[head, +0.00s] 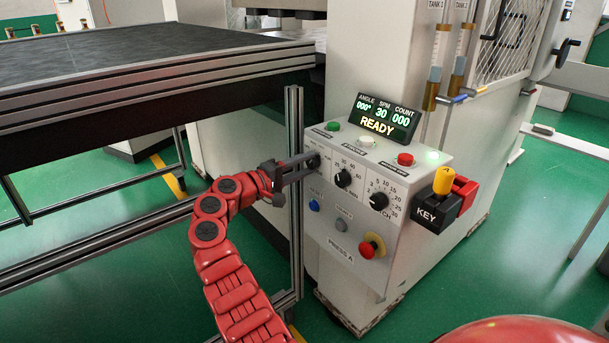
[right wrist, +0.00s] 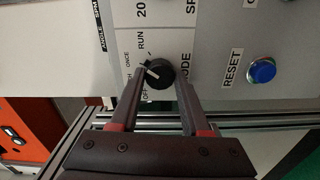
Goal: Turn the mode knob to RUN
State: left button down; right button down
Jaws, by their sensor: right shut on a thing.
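The mode knob (right wrist: 158,72) is black with a white pointer mark. It sits on the white control panel (head: 325,222), beside printed labels OFF, INCH, ONCE and RUN. In the right wrist view, which is turned sideways, the pointer slants up and left, roughly toward ONCE; the RUN label (right wrist: 144,43) lies above the knob. My right gripper (head: 306,163) is at the panel's upper left corner and hides most of the knob in the head view. In the right wrist view its two fingers (right wrist: 162,84) are shut on the knob from both sides. My left gripper is not in view.
Two more dials (head: 343,177) are right of my gripper, with a blue RESET button (head: 314,205) below. A red stop button (head: 368,250) sits lower right. The display (head: 382,118) reads READY. A metal post (head: 294,190) stands close by the panel's left edge.

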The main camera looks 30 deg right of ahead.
jog(key=m+b, duration=0.1)
jog(key=m, duration=0.1)
jog(key=m+b, duration=0.2)
jog(key=shift+f+m, duration=0.2)
jog(key=shift+m, duration=0.2)
dwell(0.4)
jog(key=shift+c, duration=1.8)
grip_release()
jog(key=shift+r, duration=0.15)
jog(key=shift+a, duration=0.15)
jog(key=s+a+p, duration=0.1)
jog(key=a, duration=1.6)
jog(key=shift+s, duration=0.2)
